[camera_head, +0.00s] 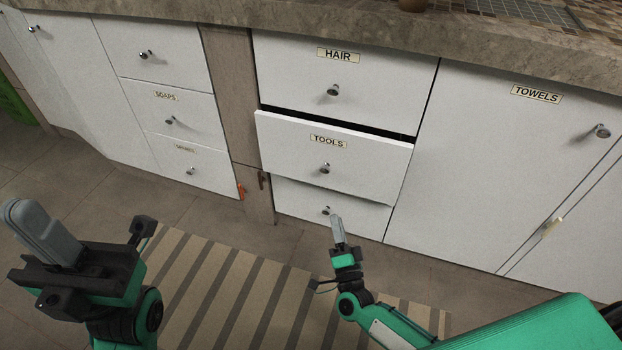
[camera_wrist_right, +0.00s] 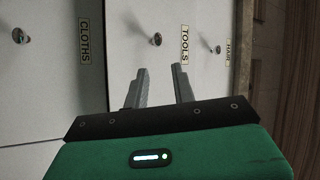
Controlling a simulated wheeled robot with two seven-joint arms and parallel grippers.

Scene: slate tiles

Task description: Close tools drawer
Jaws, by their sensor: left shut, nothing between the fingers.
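The white tools drawer (camera_head: 370,165) is the middle drawer of its column in the head view. It sticks out a little, with a dark gap along its top edge. Its round metal knob (camera_head: 325,168) is below the TOOLS label. The drawer front (camera_wrist_right: 125,25) and knob (camera_wrist_right: 156,39) show sideways in the right wrist view. My right gripper (camera_head: 336,218) is in front of the lower drawer, below the tools knob. Its fingers (camera_wrist_right: 161,70) are apart and empty, pointing toward the tools drawer. My left gripper (camera_head: 20,208) is shut and empty at the far left, away from the drawers.
The hair drawer (camera_head: 290,75) above looks shut. The lower drawer (camera_head: 295,200) is partly hidden by the tools drawer. A towels door (camera_head: 490,160) is at right, and a soaps drawer (camera_head: 200,120) at left. A striped rug (camera_head: 225,290) lies on the tiled floor.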

